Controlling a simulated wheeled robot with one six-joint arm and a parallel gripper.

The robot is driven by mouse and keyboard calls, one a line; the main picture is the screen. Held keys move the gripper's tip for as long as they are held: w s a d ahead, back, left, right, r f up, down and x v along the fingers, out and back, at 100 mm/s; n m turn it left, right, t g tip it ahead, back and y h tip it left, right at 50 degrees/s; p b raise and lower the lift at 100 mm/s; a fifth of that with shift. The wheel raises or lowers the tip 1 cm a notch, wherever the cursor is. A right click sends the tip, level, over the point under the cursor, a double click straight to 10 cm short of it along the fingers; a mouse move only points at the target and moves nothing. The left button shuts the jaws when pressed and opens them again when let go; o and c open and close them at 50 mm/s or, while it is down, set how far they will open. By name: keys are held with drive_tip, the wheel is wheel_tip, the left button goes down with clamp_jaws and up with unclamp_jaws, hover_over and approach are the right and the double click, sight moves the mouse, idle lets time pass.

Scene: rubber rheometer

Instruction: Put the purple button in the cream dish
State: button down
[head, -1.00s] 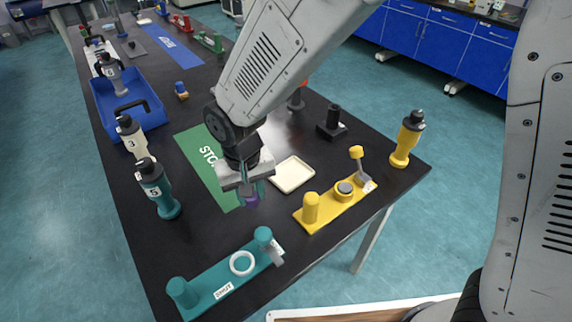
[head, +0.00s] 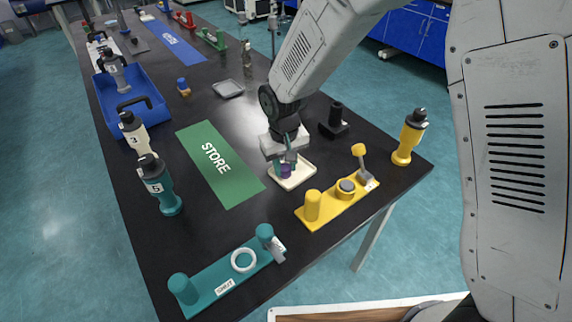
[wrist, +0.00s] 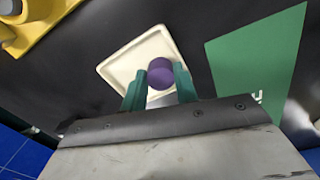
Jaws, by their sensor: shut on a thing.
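The purple button (head: 286,171) is held between the fingers of my gripper (head: 287,162). In the wrist view the button (wrist: 161,72) sits at the tips of my teal fingers (wrist: 160,88), which are shut on it. The cream dish (head: 301,178) is a square shallow tray on the black table, directly under the gripper. In the wrist view the button appears over the right part of the dish (wrist: 122,62). I cannot tell whether the button touches the dish floor.
The yellow fixture (head: 330,208) stands just in front of the dish. The green STORE mat (head: 228,180) lies to its left, a black stand (head: 333,124) behind it, and a yellow bottle (head: 408,140) to the right. A teal fixture (head: 215,285) is at the front.

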sight(284, 168)
drive_tip(key=shift+f, duration=0.25)
drive_tip(key=c, duration=1.1)
unclamp_jaws()
drive_tip(key=shift+r, duration=0.1)
wheel_tip(284, 168, up, 12)
drive_tip(key=s+d+r+m, duration=0.1)
drive_tip(key=s+d+r, duration=0.3)
drive_tip(key=d+r, duration=0.4)
drive_tip(key=s+d+r+m, duration=0.1)
drive_tip(key=s+d, duration=0.4)
drive_tip(key=s, duration=0.2)
drive_tip(key=s+d+r+m, duration=0.1)
drive_tip(key=s+d+r, duration=0.1)
drive_tip(key=s+d, duration=0.4)
drive_tip(key=s+d+r+m+t, duration=0.1)
drive_tip(key=s+d+r, duration=0.1)
drive_tip(key=s+d, duration=0.3)
drive_tip(key=shift+s+d, duration=0.15)
drive_tip(key=shift+s, duration=0.95)
drive_tip(key=shift+s+d, duration=0.15)
drive_tip(key=shift+s, duration=0.9)
